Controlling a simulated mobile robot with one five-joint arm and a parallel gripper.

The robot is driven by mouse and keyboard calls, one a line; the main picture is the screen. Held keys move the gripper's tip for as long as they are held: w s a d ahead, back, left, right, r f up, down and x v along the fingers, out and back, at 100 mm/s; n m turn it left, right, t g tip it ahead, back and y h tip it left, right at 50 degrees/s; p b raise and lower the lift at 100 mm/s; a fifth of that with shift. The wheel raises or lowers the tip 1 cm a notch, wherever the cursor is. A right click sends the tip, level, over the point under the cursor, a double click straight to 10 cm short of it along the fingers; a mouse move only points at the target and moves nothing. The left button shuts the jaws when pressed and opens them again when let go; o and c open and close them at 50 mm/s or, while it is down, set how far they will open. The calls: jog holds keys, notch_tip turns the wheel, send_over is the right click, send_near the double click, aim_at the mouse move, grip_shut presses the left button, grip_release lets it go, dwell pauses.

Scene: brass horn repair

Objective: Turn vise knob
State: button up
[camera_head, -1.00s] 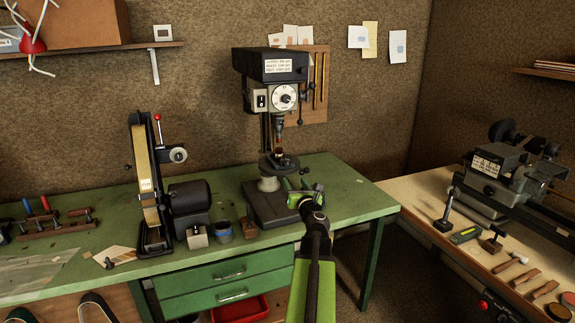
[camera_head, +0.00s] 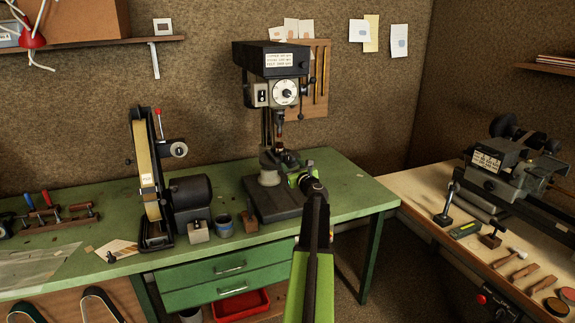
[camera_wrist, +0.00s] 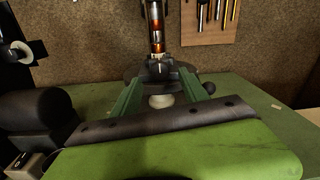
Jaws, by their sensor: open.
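The drill press (camera_head: 271,65) stands at the back of the green bench, with a small dark vise-like piece (camera_head: 284,158) on its table below the chuck. In the wrist view this dark piece (camera_wrist: 159,70) sits ahead, under the shiny copper-coloured spindle (camera_wrist: 155,25). I cannot clearly make out the vise knob in either view. My gripper (camera_head: 290,167) is open, its green fingers spread on either side of the dark piece in the wrist view. It looks empty. I cannot tell whether a finger touches anything. My wrist partly hides the press table's right side.
A belt sander (camera_head: 150,185) with its motor stands left of the press. A blue-rimmed cup (camera_head: 223,226) and small blocks sit between them at the front. The green bench (camera_head: 360,190) is clear to the right. A lathe (camera_head: 500,165) stands on the pale right bench.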

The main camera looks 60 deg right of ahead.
aim_at(288, 160)
jog(key=shift+x, duration=1.65)
